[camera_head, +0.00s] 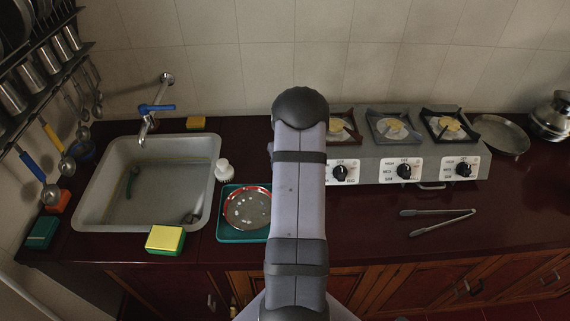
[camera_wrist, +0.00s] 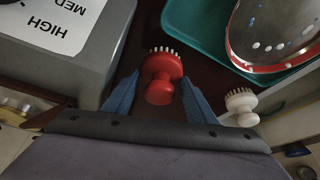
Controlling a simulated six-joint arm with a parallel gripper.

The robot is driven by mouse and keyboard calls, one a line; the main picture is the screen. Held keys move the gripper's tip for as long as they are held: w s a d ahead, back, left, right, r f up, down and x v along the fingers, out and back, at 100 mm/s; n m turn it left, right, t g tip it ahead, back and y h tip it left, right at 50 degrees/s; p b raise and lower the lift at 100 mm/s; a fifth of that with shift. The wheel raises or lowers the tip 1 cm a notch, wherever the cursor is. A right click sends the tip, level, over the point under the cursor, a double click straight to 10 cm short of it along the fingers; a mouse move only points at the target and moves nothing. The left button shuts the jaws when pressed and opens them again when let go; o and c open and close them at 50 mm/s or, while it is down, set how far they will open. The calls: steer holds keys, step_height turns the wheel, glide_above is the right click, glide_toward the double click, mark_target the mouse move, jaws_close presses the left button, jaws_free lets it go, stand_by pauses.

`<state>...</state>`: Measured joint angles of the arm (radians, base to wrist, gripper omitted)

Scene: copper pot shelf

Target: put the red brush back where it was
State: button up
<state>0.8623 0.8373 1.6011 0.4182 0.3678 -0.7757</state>
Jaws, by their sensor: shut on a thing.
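The red brush (camera_wrist: 160,88) has a round knob and pale bristles. It sits between the blue fingers of my gripper (camera_wrist: 159,76) in the wrist view, and the gripper is shut on it. The bristles point away from the wrist, over the dark counter between the stove and the teal tray. I cannot tell whether they touch the counter. In the head view my arm hides the gripper and the red brush. A similar white brush (camera_head: 223,170) stands between the sink and the tray; it also shows in the wrist view (camera_wrist: 241,103).
The teal tray (camera_head: 228,234) holds a red-rimmed metal plate (camera_head: 247,207). The grey stove (camera_head: 375,172) stands right of my arm, with tongs (camera_head: 438,212) in front. The sink (camera_head: 112,177) is left, with a yellow-green sponge (camera_head: 165,239) at its front edge. The front right counter is mostly clear.

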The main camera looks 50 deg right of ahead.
steer(key=shift+f, duration=0.9)
steer(key=shift+f, duration=0.15)
steer(key=o, duration=0.8)
steer(key=shift+r, duration=0.3)
steer(key=b+v, duration=0.2)
steer(key=v, duration=0.9)
steer(key=shift+s+a+r+b, duration=0.1)
steer(key=shift+s+r+b, duration=0.1)
steer(key=shift+r+b, duration=0.15)
